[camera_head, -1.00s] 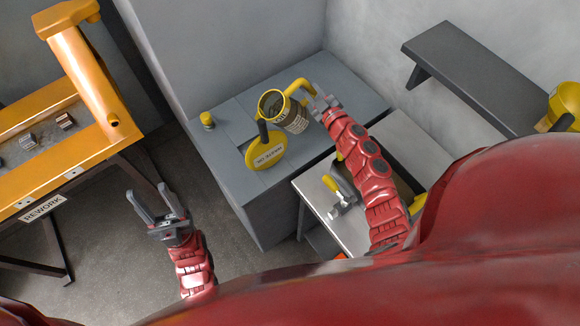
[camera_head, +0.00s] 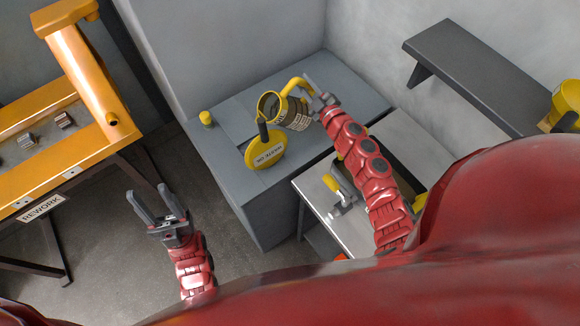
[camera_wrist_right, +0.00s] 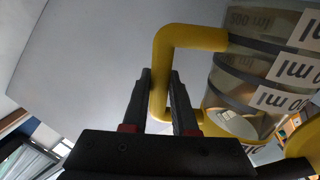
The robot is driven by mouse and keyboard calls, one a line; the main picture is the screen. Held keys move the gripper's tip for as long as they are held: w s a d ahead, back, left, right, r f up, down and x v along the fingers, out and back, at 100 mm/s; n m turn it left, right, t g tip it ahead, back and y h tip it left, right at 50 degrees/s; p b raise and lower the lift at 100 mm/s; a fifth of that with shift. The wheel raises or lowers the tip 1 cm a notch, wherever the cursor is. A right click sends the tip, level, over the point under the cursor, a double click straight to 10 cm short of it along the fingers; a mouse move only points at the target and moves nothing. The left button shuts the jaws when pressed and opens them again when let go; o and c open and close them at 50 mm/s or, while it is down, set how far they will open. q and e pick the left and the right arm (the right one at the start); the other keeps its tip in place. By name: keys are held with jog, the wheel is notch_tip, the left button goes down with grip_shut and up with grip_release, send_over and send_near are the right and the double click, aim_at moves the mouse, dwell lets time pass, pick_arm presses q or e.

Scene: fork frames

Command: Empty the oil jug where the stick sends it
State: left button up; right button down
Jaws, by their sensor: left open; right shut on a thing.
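The oil jug (camera_head: 291,116) is a see-through beaker with a yellow rim and yellow handle, tilted with its mouth toward the left. My right gripper (camera_head: 310,92) is shut on the handle; in the right wrist view the fingers (camera_wrist_right: 160,98) straddle the yellow handle (camera_wrist_right: 163,70). The jug's mouth is above or beside a round yellow lid (camera_head: 266,152) with a dark upright part, its label upside down, seeming to read waste oil. I cannot tell how much oil is inside. No stick can be made out for certain. My left gripper (camera_head: 158,209) is open and empty over the floor.
The grey cabinet top (camera_head: 235,120) carries a small yellow cap (camera_head: 206,118). A pale trolley (camera_head: 318,196) stands in front, with a yellow-handled item (camera_head: 331,183) partly behind my right arm. An orange bench (camera_head: 45,185) marked REWORK is left; a dark shelf (camera_head: 470,75) is right.

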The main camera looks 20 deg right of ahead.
aim_at(298, 84)
jog(key=shift+a+f, duration=0.1)
jog(key=shift+a, duration=0.05)
jog(key=shift+s+a+f+n+b, duration=0.1)
jog(key=shift+a+n+b, duration=0.15)
jog(key=shift+n+b, duration=0.3)
jog(key=shift+a+r+n, duration=0.2)
jog(key=shift+r+n, duration=0.05)
jog(key=shift+r, duration=0.05)
dwell(1.6)
jog(key=shift+s+a+r+n, duration=0.1)
jog(key=shift+a+r+n, duration=0.2)
jog(key=shift+r, duration=0.25)
dwell(1.5)
jog(key=shift+s+a+r+n, duration=0.1)
jog(key=shift+a+r+n, duration=0.2)
jog(key=shift+n, duration=0.1)
jog(key=shift+a+r+p, duration=0.25)
jog(key=shift+r+p, duration=0.05)
jog(key=shift+s+a+r+n, duration=0.1)
jog(key=shift+n, duration=0.2)
dwell(1.3)
